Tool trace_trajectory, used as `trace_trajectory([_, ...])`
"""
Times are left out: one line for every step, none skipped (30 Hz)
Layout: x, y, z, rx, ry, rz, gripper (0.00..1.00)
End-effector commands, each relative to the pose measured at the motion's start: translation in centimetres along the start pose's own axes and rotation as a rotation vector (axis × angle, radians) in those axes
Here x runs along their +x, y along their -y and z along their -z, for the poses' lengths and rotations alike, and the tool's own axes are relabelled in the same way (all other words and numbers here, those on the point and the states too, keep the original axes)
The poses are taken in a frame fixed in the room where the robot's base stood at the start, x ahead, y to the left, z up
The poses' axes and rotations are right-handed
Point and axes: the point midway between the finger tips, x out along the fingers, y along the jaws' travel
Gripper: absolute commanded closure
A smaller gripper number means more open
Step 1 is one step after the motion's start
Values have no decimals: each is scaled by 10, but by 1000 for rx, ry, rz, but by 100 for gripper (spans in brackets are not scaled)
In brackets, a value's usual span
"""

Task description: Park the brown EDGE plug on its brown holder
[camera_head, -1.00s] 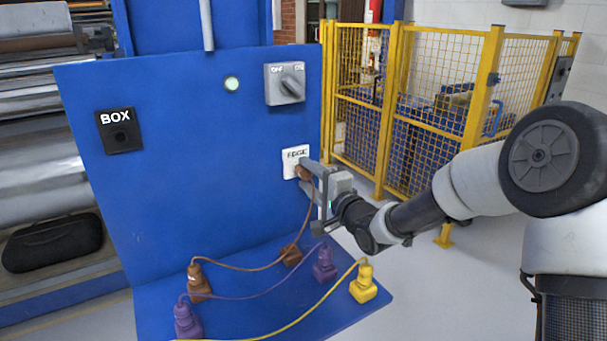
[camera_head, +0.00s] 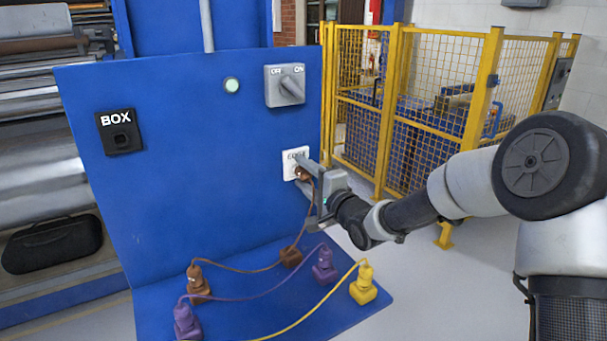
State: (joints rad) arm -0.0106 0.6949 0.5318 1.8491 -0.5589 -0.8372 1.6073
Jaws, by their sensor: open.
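The brown plug (camera_head: 303,174) is at the white EDGE socket (camera_head: 296,155) on the right part of the blue panel, with its brown cable hanging down. My gripper (camera_head: 312,175) is at the socket with its fingers open around the plug; the fingers partly hide it, and I cannot tell whether they touch it. A brown holder (camera_head: 291,257) stands on the blue shelf below the socket, and the cable passes down to it. Another brown holder (camera_head: 199,288) at the left of the shelf has a brown plug (camera_head: 194,271) on it.
Purple holders (camera_head: 187,322) (camera_head: 324,268) and a yellow holder (camera_head: 363,289) with plugs and cables stand on the shelf (camera_head: 240,275). The black BOX socket (camera_head: 120,132) is empty. A rotary switch (camera_head: 286,85) sits above the EDGE socket. A yellow mesh fence (camera_head: 440,95) stands behind my arm.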

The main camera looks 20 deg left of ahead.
Motion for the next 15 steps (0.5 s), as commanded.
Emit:
trace_trajectory([0,0,0,0,0,0,56])
trace_trajectory([0,0,0,0,0,0,56])
trace_trajectory([0,0,0,0,0,0,56])
trace_trajectory([0,0,0,0,0,0,56])
trace_trajectory([0,0,0,0,0,0,56])
trace_trajectory([0,0,0,-1,0,0,56])
trace_trajectory([0,0,0,-1,0,0,56])
trace_trajectory([0,0,0,0,0,0,56])
trace_trajectory([0,0,1,0,-1,0,56])
trace_trajectory([0,0,1,0,-2,0,56])
trace_trajectory([0,0,1,-1,-1,0,56])
trace_trajectory([0,0,0,-2,-1,0,56])
trace_trajectory([0,0,0,-1,-1,0,56])
trace_trajectory([0,0,0,-1,-1,0,56])
trace_trajectory([0,0,0,-1,0,0,63])
